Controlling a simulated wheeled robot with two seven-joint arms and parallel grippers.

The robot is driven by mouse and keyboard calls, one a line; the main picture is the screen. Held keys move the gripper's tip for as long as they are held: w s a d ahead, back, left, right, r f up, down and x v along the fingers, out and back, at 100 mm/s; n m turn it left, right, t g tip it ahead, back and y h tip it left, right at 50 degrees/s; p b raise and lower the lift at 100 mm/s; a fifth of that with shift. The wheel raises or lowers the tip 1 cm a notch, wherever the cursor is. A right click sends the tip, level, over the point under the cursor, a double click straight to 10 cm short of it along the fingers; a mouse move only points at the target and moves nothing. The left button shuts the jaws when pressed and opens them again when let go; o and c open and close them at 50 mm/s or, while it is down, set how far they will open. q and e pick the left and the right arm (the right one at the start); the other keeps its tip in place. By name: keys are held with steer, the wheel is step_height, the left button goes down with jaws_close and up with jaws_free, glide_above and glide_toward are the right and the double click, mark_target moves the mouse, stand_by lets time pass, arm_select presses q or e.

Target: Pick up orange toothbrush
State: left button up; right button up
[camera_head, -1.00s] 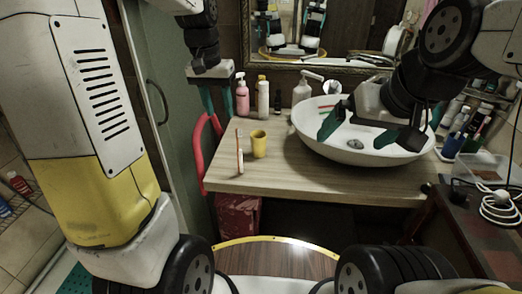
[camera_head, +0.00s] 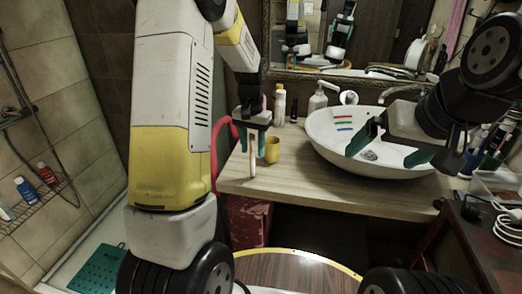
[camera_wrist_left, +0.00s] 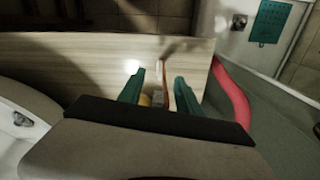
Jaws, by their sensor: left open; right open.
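The orange toothbrush (camera_head: 252,163), with a pale lower part, stands upright near the front left edge of the wooden counter (camera_head: 330,188). Its upper part is hidden by my left gripper (camera_head: 252,143), which is directly above it with open fingers around its upper part. In the left wrist view, the orange and white toothbrush (camera_wrist_left: 163,72) shows between the two green fingertips; contact cannot be told. A yellow cup (camera_head: 272,150) stands just to its right. My right gripper (camera_head: 386,152) is open and empty over the white basin (camera_head: 325,150).
A red curved tube (camera_head: 217,148) borders the counter's left side. The counter front between cup and basin is clear. A clear box (camera_head: 495,185) stands at the right.

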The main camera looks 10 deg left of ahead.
arm_select(q)
steer(key=shift+f, duration=0.1)
jaws_close()
stand_by(0.3)
